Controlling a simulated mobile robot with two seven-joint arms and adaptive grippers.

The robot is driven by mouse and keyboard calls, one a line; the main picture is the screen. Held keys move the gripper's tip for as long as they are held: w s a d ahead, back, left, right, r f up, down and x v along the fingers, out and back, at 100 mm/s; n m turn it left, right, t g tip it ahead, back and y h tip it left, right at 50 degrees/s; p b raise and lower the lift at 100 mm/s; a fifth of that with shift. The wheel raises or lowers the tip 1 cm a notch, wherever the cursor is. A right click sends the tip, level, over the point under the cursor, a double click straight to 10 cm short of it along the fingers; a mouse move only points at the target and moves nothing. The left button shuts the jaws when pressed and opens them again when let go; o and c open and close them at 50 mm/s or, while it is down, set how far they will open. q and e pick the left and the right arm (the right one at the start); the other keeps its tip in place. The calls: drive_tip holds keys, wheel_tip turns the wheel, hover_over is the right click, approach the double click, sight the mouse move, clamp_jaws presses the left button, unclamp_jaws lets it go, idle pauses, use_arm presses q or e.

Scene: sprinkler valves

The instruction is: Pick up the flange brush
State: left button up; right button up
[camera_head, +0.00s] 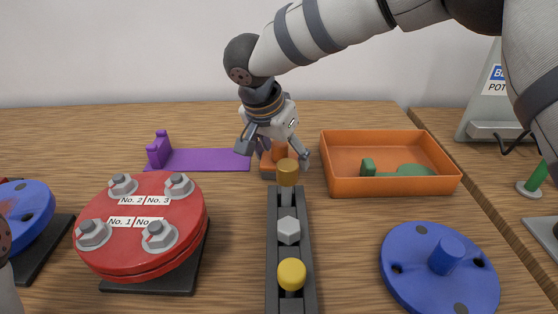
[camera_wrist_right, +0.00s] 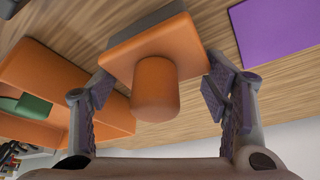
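The flange brush, an orange block with a stubby round orange handle and a grey underside (camera_wrist_right: 155,85), stands on the table. In the head view its orange part (camera_head: 268,168) shows below my right gripper (camera_head: 273,154), partly hidden by the gripper and a brass-coloured bolt head in front. My right gripper points down over the brush with its fingers spread. In the right wrist view the handle lies between the two fingers (camera_wrist_right: 160,95), with a visible gap on each side. My left gripper does not show.
An orange tray (camera_head: 390,188) with a green object stands right of the brush. A purple mat and holder (camera_head: 205,160) lie left. In front are a dark rail with bolts (camera_head: 273,250), a red flange (camera_head: 145,255) and a blue flange (camera_head: 420,275).

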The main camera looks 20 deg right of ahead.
idle(0.3)
wheel_tip(320, 180, up, 10)
drive_tip(key=shift+f, duration=0.1)
drive_tip(key=c, duration=0.3)
